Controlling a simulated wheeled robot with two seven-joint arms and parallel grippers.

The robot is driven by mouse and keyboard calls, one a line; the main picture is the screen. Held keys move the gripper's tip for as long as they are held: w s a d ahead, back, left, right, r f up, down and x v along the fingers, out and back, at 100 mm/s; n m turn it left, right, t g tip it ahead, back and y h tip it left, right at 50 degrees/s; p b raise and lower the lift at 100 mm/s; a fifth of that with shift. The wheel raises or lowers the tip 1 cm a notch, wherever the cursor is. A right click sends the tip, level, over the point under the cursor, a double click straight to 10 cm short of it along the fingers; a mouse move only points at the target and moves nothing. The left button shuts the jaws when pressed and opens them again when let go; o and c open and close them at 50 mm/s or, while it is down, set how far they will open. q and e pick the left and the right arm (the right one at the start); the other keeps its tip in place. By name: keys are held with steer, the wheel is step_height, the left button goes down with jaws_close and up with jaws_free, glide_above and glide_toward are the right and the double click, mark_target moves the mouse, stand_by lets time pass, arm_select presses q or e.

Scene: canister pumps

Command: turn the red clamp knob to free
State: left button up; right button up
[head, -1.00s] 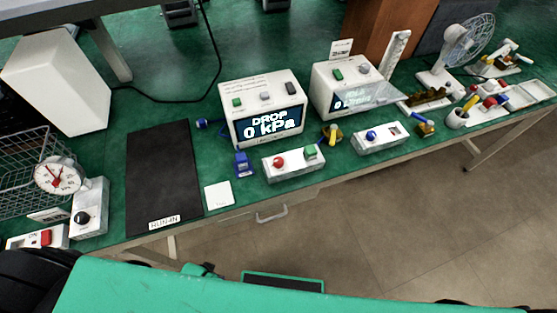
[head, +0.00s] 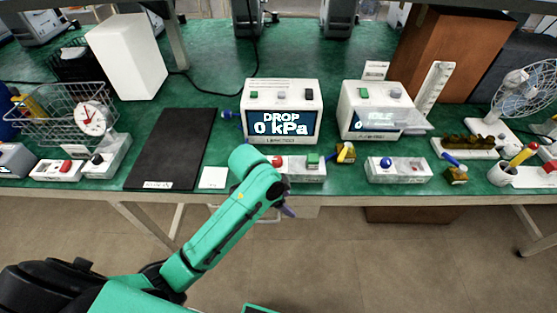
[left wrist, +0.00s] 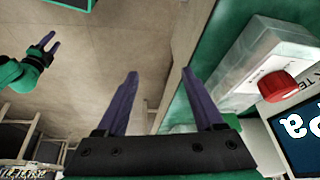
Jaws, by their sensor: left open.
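A red knob (head: 278,162) sits on a grey-white box (head: 312,176) with a green button, in front of the display unit reading DROP 0 kPa. I cannot tell whether it is the clamp knob. My left arm covers the box's left end. A red knob (left wrist: 280,87) on a pale box also shows close in the left wrist view. My left gripper (head: 289,210) is in front of the bench edge, below the box. In the left wrist view its purple fingers (left wrist: 160,73) are apart with nothing between them. My right gripper (left wrist: 48,44) shows small there, its fingers apart.
The DROP unit (head: 284,92) and an IDLE unit (head: 368,96) stand behind. A box with a blue knob (head: 398,176) is to the right. A black mat (head: 172,148), wire basket (head: 50,130) and dial gauge (head: 92,118) are left. Floor in front is clear.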

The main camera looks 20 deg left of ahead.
arm_select(q)
steer(key=w+d+r+m, duration=0.2)
steer(key=w+r+m, duration=0.1)
steer(key=m, duration=0.1)
steer(key=m+g+y, duration=0.3)
steer(key=m+y, duration=0.1)
steer(key=m, duration=0.6)
glide_toward(277, 159)
step_height(277, 159, down, 9)
steer(key=shift+s+r+p, duration=0.15)
steer(key=shift+p, duration=0.35)
jaws_close()
